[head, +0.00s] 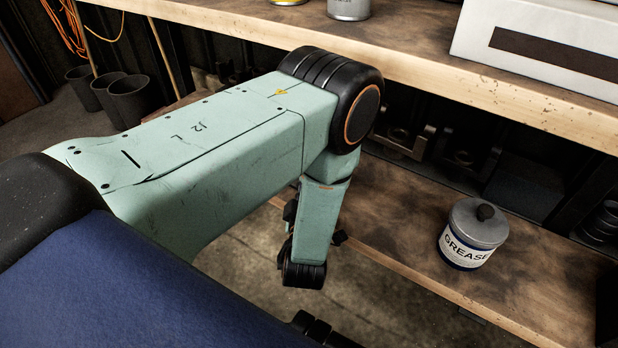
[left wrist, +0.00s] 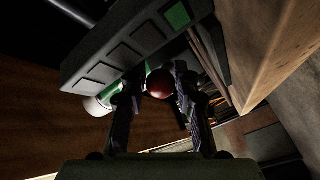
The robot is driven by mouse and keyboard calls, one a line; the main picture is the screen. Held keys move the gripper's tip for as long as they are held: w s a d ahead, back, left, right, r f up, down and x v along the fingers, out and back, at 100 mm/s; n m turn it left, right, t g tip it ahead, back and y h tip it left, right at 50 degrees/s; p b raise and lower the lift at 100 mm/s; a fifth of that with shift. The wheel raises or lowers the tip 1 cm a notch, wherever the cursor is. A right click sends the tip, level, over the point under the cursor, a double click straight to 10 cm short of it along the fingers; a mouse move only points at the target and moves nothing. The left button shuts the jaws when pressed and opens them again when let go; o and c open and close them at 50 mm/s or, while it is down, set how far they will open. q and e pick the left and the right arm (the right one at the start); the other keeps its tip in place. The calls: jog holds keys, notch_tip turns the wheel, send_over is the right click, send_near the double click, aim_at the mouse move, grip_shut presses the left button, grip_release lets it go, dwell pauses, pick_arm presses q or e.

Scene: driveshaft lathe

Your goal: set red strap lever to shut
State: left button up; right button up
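In the left wrist view a dark red ball knob (left wrist: 159,84), which looks like the end of the red strap lever, sits between the fingertips of my left gripper (left wrist: 161,78). The fingers stand one on each side of the knob and look apart; I cannot make out firm contact. The rest of the lever and any strap are hidden or too dark to tell. In the head view my left arm reaches in from the left and bends down, hiding the gripper and the knob. My right gripper is in neither view.
A wooden edge (left wrist: 262,50) is at right. In the head view a grease tin (head: 472,235) stands on the lower shelf (head: 410,235), under the upper shelf (head: 440,75). Dark bins (head: 130,98) stand back left.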

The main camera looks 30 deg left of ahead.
pick_arm(q)
jog(key=o, duration=0.3)
jog(key=shift+r, duration=0.1)
